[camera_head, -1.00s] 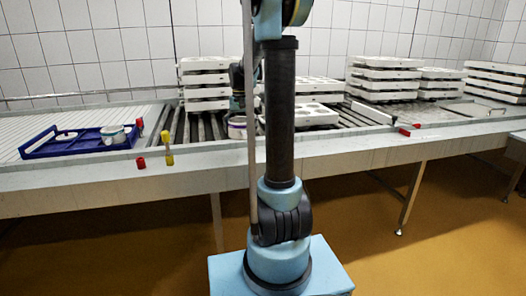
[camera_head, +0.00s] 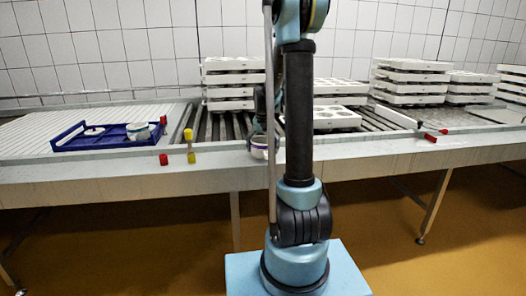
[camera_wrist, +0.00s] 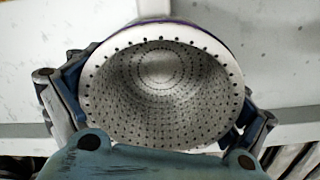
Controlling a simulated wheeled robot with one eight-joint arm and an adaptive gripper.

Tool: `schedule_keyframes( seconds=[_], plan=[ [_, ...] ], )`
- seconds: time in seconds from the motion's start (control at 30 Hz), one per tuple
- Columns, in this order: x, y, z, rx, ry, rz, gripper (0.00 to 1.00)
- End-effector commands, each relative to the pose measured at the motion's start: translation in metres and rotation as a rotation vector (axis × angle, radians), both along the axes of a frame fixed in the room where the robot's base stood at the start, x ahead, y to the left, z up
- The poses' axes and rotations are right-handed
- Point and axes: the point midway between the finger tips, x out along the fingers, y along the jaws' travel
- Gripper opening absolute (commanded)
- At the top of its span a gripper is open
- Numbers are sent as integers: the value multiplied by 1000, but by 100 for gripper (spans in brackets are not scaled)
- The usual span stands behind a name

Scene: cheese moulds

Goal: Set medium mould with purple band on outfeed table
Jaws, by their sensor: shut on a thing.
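A white mould (camera_head: 259,149) with a purple band is held by my gripper (camera_head: 260,137), over the front edge of the roller section in the head view. My arm partly hides it. In the wrist view the mould (camera_wrist: 160,85) fills the middle, its perforated hollow facing the camera and a strip of purple on its outer wall at the top. The fingers of my gripper (camera_wrist: 160,110) close on it from both sides. I cannot tell which surface is the outfeed table; a white slatted surface (camera_head: 35,132) lies at left and a grey roller section (camera_head: 222,124) in the middle.
A blue crate (camera_head: 72,146) at left holds a white mould with a teal band (camera_head: 138,132) and a flat white piece (camera_head: 94,131). Red and yellow posts (camera_head: 190,146) stand on the front rail. Stacks of white mould blocks (camera_head: 234,85) stand behind and at right (camera_head: 412,82).

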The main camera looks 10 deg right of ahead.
Motion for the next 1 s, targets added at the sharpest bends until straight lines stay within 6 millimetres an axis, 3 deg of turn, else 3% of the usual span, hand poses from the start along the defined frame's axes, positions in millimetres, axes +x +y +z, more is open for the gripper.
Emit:
schedule_keyframes(
  seconds=[0.13, 0.17, 0.2, 0.67, 1.0],
  plan=[
    [0, 0, -2, 0, 0, 0, 66],
    [0, 0, -2, 0, 0, 0, 98],
    [0, 0, -1, 0, 0, 0, 100],
    [0, 0, 3, 0, 0, 1, 100],
    [0, 1, 51, 0, 0, 2, 100]
  ],
)
